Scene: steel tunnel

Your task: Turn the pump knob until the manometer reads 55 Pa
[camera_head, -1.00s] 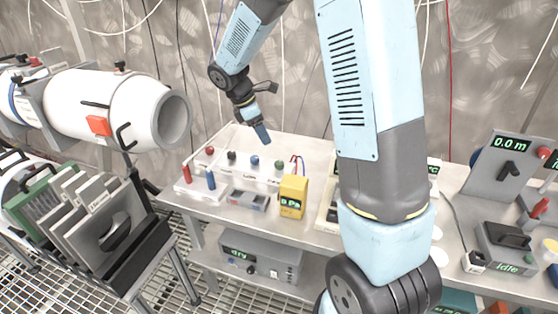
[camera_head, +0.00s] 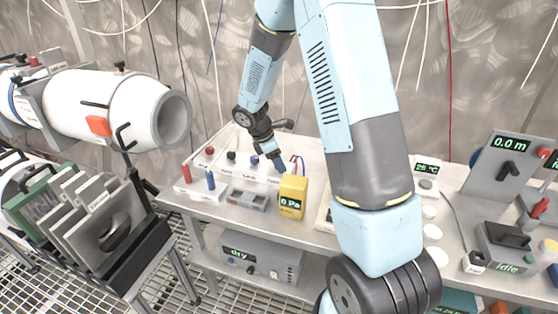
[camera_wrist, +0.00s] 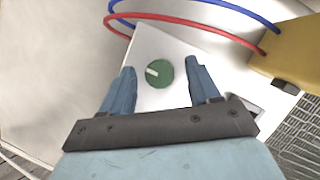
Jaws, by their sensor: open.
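The yellow manometer (camera_head: 292,197) stands on the bench and its display reads 0 Pa. It also shows at the upper right of the wrist view (camera_wrist: 292,55). A round green knob (camera_wrist: 159,73) with a white pointer mark sits on a white panel in the wrist view; in the head view my gripper hides it. My gripper (camera_head: 279,166) points down just over the panel's right end. In the wrist view its two blue fingers (camera_wrist: 160,88) are open, one on each side of the knob, with gaps to it.
Red and blue tubes (camera_wrist: 190,22) run to the manometer. Other knobs, such as a red one (camera_head: 210,150), sit left along the panel. A red cylinder (camera_head: 187,173) and a blue cylinder (camera_head: 211,180) stand in front. A grey device (camera_head: 247,198) lies beside the manometer.

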